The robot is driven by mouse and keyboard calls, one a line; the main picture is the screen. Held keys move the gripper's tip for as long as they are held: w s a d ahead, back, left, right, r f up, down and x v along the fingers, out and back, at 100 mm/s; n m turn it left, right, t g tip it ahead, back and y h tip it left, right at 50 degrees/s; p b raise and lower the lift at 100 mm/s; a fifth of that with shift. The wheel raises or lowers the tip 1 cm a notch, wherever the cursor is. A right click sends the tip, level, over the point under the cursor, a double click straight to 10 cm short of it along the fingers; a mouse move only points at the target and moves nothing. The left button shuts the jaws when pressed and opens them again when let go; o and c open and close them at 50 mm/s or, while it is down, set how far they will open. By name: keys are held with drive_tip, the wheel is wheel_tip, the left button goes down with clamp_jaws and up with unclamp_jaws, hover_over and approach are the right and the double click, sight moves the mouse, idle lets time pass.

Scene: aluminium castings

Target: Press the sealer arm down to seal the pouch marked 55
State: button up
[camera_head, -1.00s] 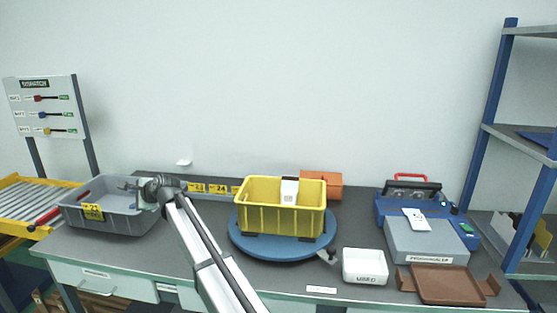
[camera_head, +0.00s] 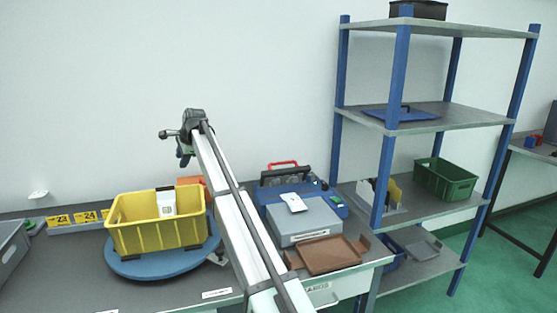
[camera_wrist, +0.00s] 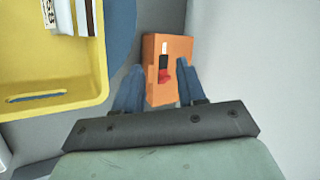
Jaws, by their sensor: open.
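A blue machine (camera_head: 332,200) with a black bar and a red handle (camera_head: 283,164) stands at the back right of the bench in the head view; it looks like the sealer, its handle raised. A white pouch-like packet (camera_head: 293,203) lies at its front, on a grey block; its marking is unreadable. My gripper (camera_head: 176,150) is in the air behind and above the yellow crate, left of the machine. In the wrist view my gripper (camera_wrist: 157,72) is open and empty, its fingers pointing towards an orange box (camera_wrist: 168,55) with a red and black switch.
The yellow crate (camera_head: 150,238), holding a white item, sits on a blue turntable (camera_head: 160,265). The grey block (camera_head: 306,223) and a brown tray (camera_head: 328,256) lie before the machine. A blue-post shelf (camera_head: 388,150) stands at the right. The air above the bench is mostly clear.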

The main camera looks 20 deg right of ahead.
drive_tip(key=w+d+r+m+g+h, duration=0.1)
drive_tip(key=d+r, duration=0.1)
drive_tip(key=d, duration=0.7)
drive_tip(key=w+d+r+m+h, duration=0.1)
drive_tip(key=d, duration=0.9)
wheel_tip(320, 180, up, 3)
drive_tip(key=m+g+h, duration=0.1)
drive_tip(key=m+h, duration=0.1)
hover_over(284, 173)
drive_tip(key=w+d, duration=0.1)
drive_tip(key=x, duration=1.3)
drive_tip(key=shift+f, duration=0.1)
drive_tip(key=shift+c, duration=0.4)
clamp_jaws()
